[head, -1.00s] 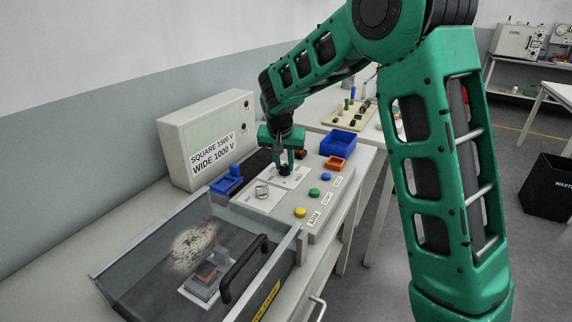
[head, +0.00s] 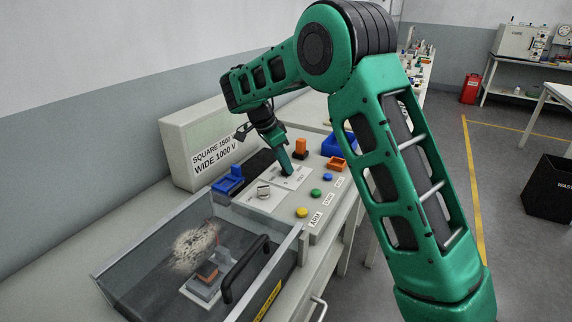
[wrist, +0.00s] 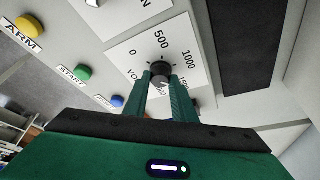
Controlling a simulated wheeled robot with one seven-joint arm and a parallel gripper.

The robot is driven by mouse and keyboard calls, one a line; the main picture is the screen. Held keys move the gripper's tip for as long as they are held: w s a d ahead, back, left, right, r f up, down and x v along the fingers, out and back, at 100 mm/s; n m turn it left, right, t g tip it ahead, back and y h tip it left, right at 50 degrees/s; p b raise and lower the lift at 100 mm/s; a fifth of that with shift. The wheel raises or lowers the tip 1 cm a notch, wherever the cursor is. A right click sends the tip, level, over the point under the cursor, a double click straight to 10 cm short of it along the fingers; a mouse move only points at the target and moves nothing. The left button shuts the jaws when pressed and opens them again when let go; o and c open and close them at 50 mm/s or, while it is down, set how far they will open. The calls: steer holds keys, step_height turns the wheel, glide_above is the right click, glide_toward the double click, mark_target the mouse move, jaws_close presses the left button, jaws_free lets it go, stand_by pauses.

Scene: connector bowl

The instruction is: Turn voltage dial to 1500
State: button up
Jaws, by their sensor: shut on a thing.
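The voltage dial (wrist: 161,69) is a small dark knob on a white plate (wrist: 125,58), which also shows in the head view (head: 297,181). The marks 0, 500, 1000 and 1500 run around it; 1500 is partly behind a finger. My gripper (wrist: 160,78) is shut on the dial, one green finger on each side. A pale mark shows at the dial's lower edge, between the fingers, but its exact reading is unclear. In the head view my gripper (head: 287,172) reaches down to the plate and hides the dial.
A second knob (head: 263,188) and the yellow (head: 302,212), green (head: 315,192) and blue (head: 327,177) buttons are close by. An orange block (head: 300,146) stands behind. The sign box (head: 190,135) reads "SQUARE 1500 V, WIDE 1000 V". A clear-lidded enclosure (head: 250,268) is in front.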

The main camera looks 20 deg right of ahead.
steer(key=shift+w+r+m+g, duration=0.1)
steer(key=shift+w+m+g, duration=0.2)
steer(key=shift+m, duration=0.7)
steer(key=shift+a, duration=0.1)
steer(key=o, duration=1)
steer(key=shift+c, duration=0.2)
steer(key=shift+o, duration=0.5)
steer(key=shift+s, duration=0.1)
steer(key=v, duration=1)
steer(key=shift+r, duration=0.35)
steer(key=shift+a, duration=0.1)
